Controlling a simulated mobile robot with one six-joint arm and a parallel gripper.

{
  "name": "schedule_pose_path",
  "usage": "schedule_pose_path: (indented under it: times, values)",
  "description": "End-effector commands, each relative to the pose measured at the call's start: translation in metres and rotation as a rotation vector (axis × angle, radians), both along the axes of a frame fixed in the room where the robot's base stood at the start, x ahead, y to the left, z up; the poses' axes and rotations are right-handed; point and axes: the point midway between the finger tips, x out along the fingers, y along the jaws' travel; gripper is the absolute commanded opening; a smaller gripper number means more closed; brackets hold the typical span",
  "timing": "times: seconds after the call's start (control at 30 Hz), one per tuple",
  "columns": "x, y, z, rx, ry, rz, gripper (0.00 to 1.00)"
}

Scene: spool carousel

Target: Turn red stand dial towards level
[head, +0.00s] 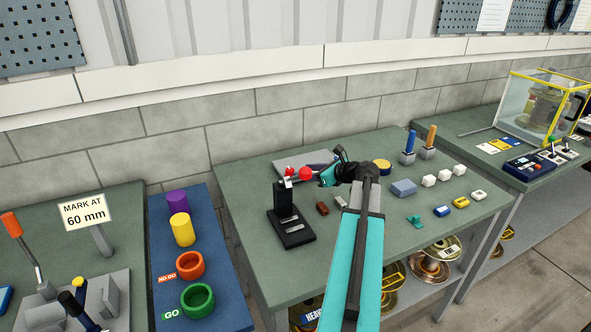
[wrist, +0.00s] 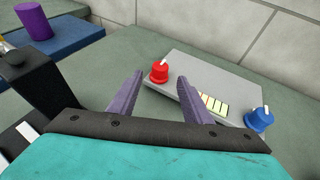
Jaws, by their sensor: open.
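The red dial (wrist: 160,73) is a round knob with a white pointer, at the left end of a grey plate (wrist: 205,75) in the wrist view. The pointer leans up and to the right. A small strip of coloured bands (wrist: 213,105) lies on the plate, partly hidden by my right finger. My gripper (wrist: 159,84) is open and empty, its two purple-grey fingers on either side of the dial in the picture. A gap to the dial seems to show; I cannot tell its depth. In the head view my gripper (head: 318,161) is over the plate, beside small red knobs.
A blue dial (wrist: 258,120) is at the plate's right end. A black stand (head: 291,228) stands close on the left. Small blocks, including a blue-grey one (head: 403,188), are on the green bench to the right. The brick wall (head: 180,155) is behind.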

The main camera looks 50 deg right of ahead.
Motion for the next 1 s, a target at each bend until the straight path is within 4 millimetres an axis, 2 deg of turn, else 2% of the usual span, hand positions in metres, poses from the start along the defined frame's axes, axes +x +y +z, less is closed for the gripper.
schedule_pose_path:
  times: [0.1,0.4,0.6,0.87,0.9,1.0]
  values:
    - [0.018,0.000,-0.005,0.001,0.000,0.002,0.45]
    - [0.051,0.002,-0.020,-0.001,0.001,0.001,0.45]
    - [0.060,0.003,-0.025,-0.001,0.000,0.000,0.45]
    - [0.061,0.004,-0.025,-0.001,0.000,0.001,0.45]
    - [0.061,0.004,-0.025,-0.001,0.000,0.001,0.43]
    - [0.061,0.004,-0.025,-0.001,0.000,0.001,0.26]
